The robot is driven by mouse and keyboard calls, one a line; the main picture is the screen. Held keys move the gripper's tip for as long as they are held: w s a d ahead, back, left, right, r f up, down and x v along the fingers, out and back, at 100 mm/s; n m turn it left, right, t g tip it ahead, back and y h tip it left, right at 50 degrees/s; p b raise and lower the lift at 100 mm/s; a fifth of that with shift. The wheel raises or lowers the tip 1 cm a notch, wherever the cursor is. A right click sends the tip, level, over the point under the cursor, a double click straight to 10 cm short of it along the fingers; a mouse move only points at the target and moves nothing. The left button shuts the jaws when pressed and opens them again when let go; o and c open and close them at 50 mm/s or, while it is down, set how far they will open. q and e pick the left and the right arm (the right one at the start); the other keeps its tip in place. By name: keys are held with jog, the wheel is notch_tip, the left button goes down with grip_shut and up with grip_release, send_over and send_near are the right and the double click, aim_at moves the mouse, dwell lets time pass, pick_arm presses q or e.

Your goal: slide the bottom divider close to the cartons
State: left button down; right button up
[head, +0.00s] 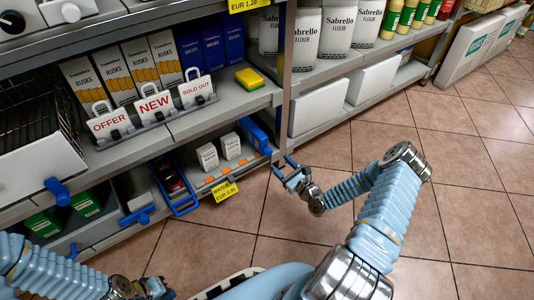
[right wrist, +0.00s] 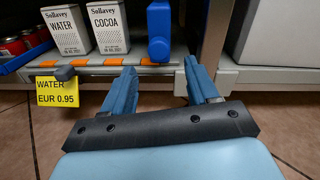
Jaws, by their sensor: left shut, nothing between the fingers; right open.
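The bottom divider, a blue upright piece (head: 254,136), stands on the lower shelf at its right end; in the right wrist view it shows as a blue block (right wrist: 159,30). Two white cartons, one marked water (head: 207,157) and one marked cocoa (head: 230,146), stand to its left; the right wrist view shows the cocoa carton (right wrist: 108,26) apart from the divider, with a gap between. My right gripper (head: 281,167) is open and empty just in front of the shelf edge; its fingers (right wrist: 158,70) are below and in front of the divider. My left gripper (head: 152,289) is shut at the bottom left, away from the shelf.
A metal shelf post (right wrist: 214,35) stands just right of the divider. A yellow price tag (head: 224,191) hangs from the shelf edge. A blue tray (head: 184,207) with red cans lies left of the cartons. The floor (head: 300,225) in front is clear.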

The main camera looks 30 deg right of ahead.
aim_at(270, 154)
jog(key=w, duration=0.2)
jog(key=w+b, duration=0.1)
jog(key=w, duration=0.2)
jog(key=w+a, duration=0.1)
jog(key=w, duration=0.2)
jog(key=shift+w+b, duration=0.15)
jog(key=shift+b, duration=0.15)
grip_shut()
jog(key=shift+a, duration=0.15)
